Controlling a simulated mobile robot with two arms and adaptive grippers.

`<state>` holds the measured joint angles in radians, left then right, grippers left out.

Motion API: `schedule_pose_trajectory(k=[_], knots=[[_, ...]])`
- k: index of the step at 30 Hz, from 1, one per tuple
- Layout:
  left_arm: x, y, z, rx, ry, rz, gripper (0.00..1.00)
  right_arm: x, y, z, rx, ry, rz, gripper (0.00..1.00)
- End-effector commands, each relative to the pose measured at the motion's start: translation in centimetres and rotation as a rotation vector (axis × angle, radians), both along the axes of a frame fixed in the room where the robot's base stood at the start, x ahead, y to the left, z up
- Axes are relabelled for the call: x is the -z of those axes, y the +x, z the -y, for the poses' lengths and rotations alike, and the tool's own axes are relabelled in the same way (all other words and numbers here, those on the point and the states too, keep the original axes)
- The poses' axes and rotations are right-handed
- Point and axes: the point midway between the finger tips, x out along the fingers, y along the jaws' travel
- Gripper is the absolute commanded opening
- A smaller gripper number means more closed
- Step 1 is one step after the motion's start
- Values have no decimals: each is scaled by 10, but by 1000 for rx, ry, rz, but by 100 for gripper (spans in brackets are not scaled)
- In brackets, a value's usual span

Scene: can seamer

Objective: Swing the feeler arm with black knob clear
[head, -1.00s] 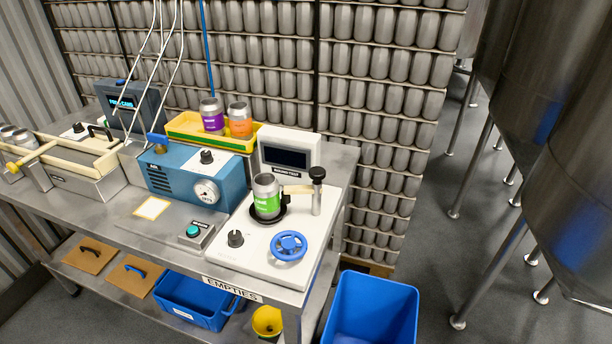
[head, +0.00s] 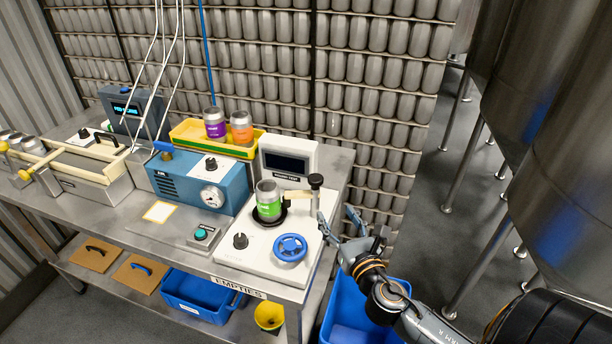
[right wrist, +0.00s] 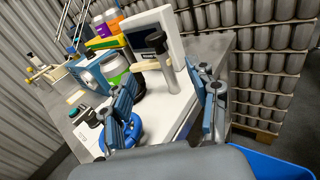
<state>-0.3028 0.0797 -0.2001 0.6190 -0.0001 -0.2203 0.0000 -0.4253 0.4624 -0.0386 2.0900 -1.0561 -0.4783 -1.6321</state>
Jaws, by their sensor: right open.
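The feeler arm (head: 298,195) is a short beige bar reaching from an upright metal post to the green-labelled can (head: 268,201) on the white seamer plate. The black knob (head: 316,180) tops the post. In the right wrist view the knob (right wrist: 157,38) and post stand between and beyond my fingers. My right gripper (head: 337,217) is open and empty at the right edge of the white machine, just right of the post and apart from it. In the right wrist view its spread fingers (right wrist: 168,98) flank the post. My left gripper is not in view.
A display box (head: 289,160) stands behind the can, with a blue gauge unit (head: 192,183) to its left. A blue handwheel (head: 290,247) sits in front of the post. A blue bin (head: 345,334) is on the floor below my right arm.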

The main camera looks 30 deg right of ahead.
Motion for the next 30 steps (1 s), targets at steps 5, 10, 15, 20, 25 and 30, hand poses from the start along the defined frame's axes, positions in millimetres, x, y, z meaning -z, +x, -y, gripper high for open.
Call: schedule_pose_trajectory(k=[5, 10, 15, 20, 25, 30], knots=[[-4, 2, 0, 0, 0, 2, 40, -13, 10, 0, -13, -68, 14, 59], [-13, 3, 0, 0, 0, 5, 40, -14, 38, 6, -11, -63, 14, 59], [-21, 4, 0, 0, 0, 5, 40, -13, 75, 14, -10, -60, 14, 59], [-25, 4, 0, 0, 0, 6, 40, -12, 105, 20, -10, -59, 13, 59], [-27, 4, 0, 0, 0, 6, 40, -11, 126, 25, -11, -59, 12, 59], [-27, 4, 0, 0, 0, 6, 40, -10, 135, 26, -12, -59, 11, 59]])
